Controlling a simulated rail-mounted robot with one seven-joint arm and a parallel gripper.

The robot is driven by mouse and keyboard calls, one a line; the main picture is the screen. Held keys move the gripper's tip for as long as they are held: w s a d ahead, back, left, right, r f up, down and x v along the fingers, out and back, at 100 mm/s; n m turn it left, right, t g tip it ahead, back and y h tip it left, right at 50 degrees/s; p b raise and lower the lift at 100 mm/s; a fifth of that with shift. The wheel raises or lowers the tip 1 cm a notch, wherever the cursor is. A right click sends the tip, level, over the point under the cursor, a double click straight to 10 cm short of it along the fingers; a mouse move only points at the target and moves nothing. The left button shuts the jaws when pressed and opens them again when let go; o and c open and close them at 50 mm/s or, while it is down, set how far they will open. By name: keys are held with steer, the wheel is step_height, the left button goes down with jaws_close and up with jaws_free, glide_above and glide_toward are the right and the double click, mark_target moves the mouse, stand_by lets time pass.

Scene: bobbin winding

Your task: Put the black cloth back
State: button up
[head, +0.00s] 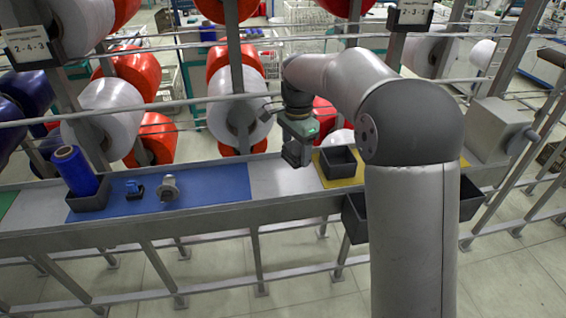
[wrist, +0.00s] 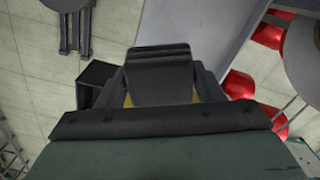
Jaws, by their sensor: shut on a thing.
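My gripper (head: 292,155) hangs over the bench, by the left edge of the yellow mat (head: 376,176). It is shut on a dark folded piece that looks like the black cloth (wrist: 160,75), which fills the space between the fingers in the wrist view. In the head view the held piece is small and dark, and hard to tell from the fingers. A black open box (head: 338,161) stands on the yellow mat, just right of my gripper. Yellow shows beside the held piece in the wrist view; what lies directly beneath it is hidden.
Black bins (head: 354,217) hang at the bench's front edge. A blue mat (head: 215,184) at left carries a blue spool (head: 74,170) in a black tray, a small blue item (head: 133,187) and a metal part (head: 169,188). Bare grey bench (head: 268,182) lies between mats. Rails and large spools stand behind.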

steer(key=p, duration=0.1)
glide_above(284, 176)
steer(key=f, duration=0.5)
steer(key=shift+s+d+f, duration=0.1)
steer(key=shift+s, duration=0.15)
steer(key=shift+w+f, duration=0.15)
steer(key=shift+f, duration=1.65)
steer(key=shift+f, duration=0.1)
steer(key=shift+f, duration=0.15)
steer(key=o, duration=0.9)
steer(key=shift+o, duration=0.2)
